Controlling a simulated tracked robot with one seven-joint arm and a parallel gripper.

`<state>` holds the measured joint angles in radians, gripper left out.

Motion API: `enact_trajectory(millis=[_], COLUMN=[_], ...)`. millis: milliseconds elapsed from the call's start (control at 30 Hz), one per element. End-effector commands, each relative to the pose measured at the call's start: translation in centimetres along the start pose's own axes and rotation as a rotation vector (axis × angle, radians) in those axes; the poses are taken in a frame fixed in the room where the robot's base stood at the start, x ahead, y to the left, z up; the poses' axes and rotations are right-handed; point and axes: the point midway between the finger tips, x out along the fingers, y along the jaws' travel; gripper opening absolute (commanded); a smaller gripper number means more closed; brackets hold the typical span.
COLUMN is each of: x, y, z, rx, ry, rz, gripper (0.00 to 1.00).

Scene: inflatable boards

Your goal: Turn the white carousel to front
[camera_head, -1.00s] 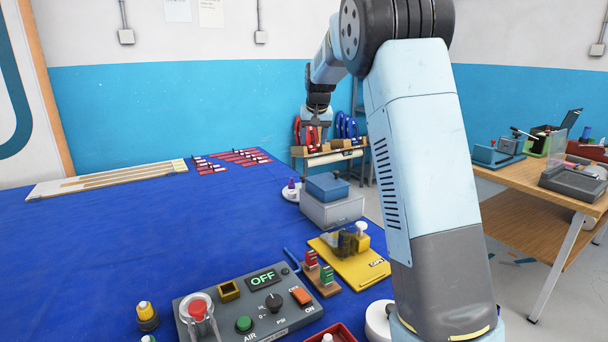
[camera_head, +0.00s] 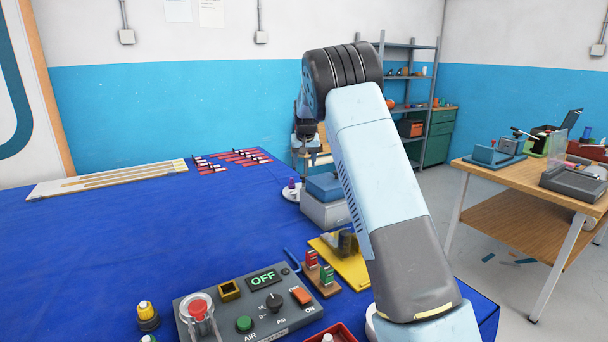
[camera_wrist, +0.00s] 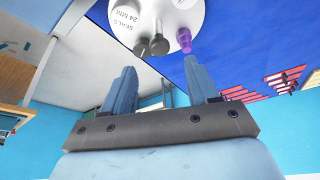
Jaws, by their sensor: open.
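The white carousel (camera_head: 289,194) is a round disc near the right edge of the blue table, left of a grey box. A purple piece (camera_head: 292,183) stands on it. In the wrist view the carousel (camera_wrist: 130,12) is partly cut off at the top, with lettering reading "SEALS 24 MM", dark knobbed pieces (camera_wrist: 158,45) and the purple piece (camera_wrist: 184,38) near its rim. My gripper (camera_wrist: 158,78) is open and empty, its two fingers apart and pointing toward the carousel. In the head view my gripper (camera_head: 307,148) is above and beyond the carousel; I see no contact.
A grey box with a blue top (camera_head: 325,203) stands close beside the carousel. A yellow board (camera_head: 348,265) and a control panel reading OFF (camera_head: 250,300) lie nearer. Red parts (camera_head: 235,160) lie at the far edge. The middle of the blue table (camera_head: 150,225) is clear.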

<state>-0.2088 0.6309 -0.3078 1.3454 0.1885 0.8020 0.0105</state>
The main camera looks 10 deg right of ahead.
Motion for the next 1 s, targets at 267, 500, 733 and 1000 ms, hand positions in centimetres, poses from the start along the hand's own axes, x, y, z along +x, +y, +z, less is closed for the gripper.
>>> enact_trajectory(millis=[267, 500, 733, 1000], x=[4.6, 6.6, 6.9, 6.9], y=[0.1, 0.1, 0.1, 0.1], z=[0.1, 0.0, 0.0, 0.0], rx=[0.000, 0.001, 0.001, 0.001], ry=[-0.002, 0.000, 0.000, 0.000], rz=[0.001, 0.000, 0.000, 0.000], gripper=[0.59, 0.59, 0.59, 0.45])
